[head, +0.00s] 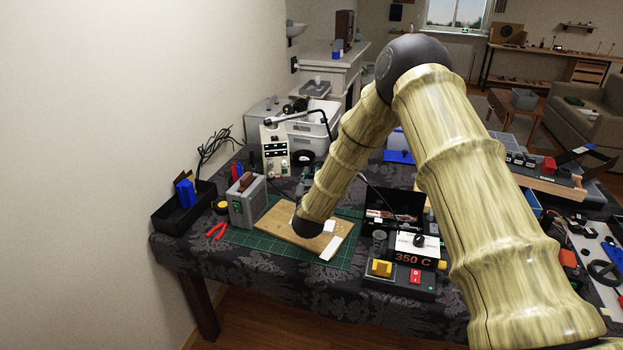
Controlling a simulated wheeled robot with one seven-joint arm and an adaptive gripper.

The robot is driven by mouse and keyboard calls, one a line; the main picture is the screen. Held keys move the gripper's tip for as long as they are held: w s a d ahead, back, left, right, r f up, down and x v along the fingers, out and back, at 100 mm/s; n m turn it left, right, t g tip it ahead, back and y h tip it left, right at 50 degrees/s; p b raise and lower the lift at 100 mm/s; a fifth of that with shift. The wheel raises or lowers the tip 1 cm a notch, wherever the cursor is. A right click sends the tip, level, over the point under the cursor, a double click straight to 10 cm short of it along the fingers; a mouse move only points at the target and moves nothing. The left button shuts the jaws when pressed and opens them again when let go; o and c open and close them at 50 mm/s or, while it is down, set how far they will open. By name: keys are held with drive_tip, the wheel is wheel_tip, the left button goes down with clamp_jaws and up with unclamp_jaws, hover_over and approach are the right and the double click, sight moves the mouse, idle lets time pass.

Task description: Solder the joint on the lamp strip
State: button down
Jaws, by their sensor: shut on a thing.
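A wooden board (272,222) lies on the green cutting mat (245,240) on the table. A white strip piece (331,249) lies across the board's front right corner, and I cannot tell whether it is the lamp strip. A smaller white patch shows just behind it. My arm reaches down over the board, and its dark wrist end covers the board's middle. The soldering station (410,262), showing 350 C with a red switch, stands right of the board. No joint can be made out.
Left are a grey box-shaped device (247,203), red pliers (216,231) and a black tray (183,210) with a blue item. A meter-like panel (274,150) stands behind. A dark open case (394,206) is right of the board. The table's front edge is close.

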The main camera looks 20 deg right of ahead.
drive_tip(key=shift+f+b, duration=0.9)
drive_tip(key=shift+b, duration=0.15)
idle(3.4)
drive_tip(key=shift+r, duration=0.1)
drive_tip(key=shift+r+p, duration=1.5)
drive_tip(key=shift+r, duration=1.95)
